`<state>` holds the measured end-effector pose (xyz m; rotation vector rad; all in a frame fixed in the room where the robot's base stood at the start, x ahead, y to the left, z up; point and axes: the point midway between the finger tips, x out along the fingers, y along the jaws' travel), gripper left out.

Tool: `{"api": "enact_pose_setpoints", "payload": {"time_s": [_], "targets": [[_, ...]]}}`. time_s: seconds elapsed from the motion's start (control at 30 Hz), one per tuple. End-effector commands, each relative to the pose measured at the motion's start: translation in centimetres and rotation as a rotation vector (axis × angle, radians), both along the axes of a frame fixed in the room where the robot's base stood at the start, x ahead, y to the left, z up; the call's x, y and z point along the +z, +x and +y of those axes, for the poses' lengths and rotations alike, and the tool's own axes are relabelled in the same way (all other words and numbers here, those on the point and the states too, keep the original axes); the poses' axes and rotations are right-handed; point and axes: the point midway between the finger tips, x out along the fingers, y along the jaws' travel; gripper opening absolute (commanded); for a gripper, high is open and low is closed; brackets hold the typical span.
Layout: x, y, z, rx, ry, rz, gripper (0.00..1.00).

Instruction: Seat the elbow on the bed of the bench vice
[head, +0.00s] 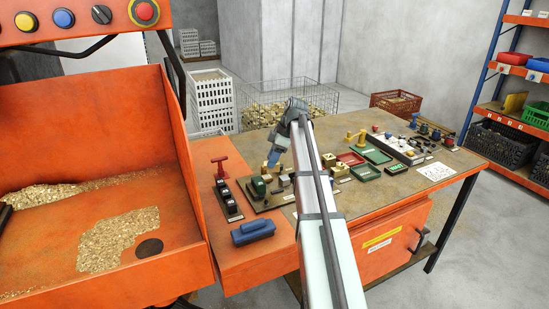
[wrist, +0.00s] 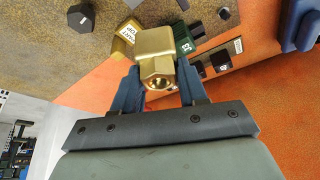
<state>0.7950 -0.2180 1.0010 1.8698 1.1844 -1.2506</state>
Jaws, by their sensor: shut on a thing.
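A brass elbow (wrist: 155,45) is held between the two blue fingers of my gripper (wrist: 158,84) in the wrist view. In the head view my gripper (head: 274,160) points down above the left part of the workbench, and the elbow (head: 273,157) shows as a small brass patch there. A green block (head: 258,186) stands on a dark plate below it; it also shows in the wrist view (wrist: 183,38), just behind the elbow. I cannot tell for certain which parts are the vice; its bed is not clearly visible.
A labelled brass block (wrist: 124,38) sits beside the elbow in the wrist view. A dark hexagonal piece (wrist: 80,18) lies farther left. A blue object (head: 253,232) lies at the bench's front left. A red T-shaped handle (head: 221,166) stands at left. Trays (head: 368,172) and small parts crowd the right.

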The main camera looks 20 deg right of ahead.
Motion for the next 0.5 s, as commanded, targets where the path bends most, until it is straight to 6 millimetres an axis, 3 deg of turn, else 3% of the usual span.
{"api": "enact_pose_setpoints", "payload": {"time_s": [0.2,0.5], "targets": [[0.11,-0.1,0.03,0.264,0.001,0.0,0.0],[0.07,-0.28,0.1,0.435,0.0,-0.001,0.0]]}}
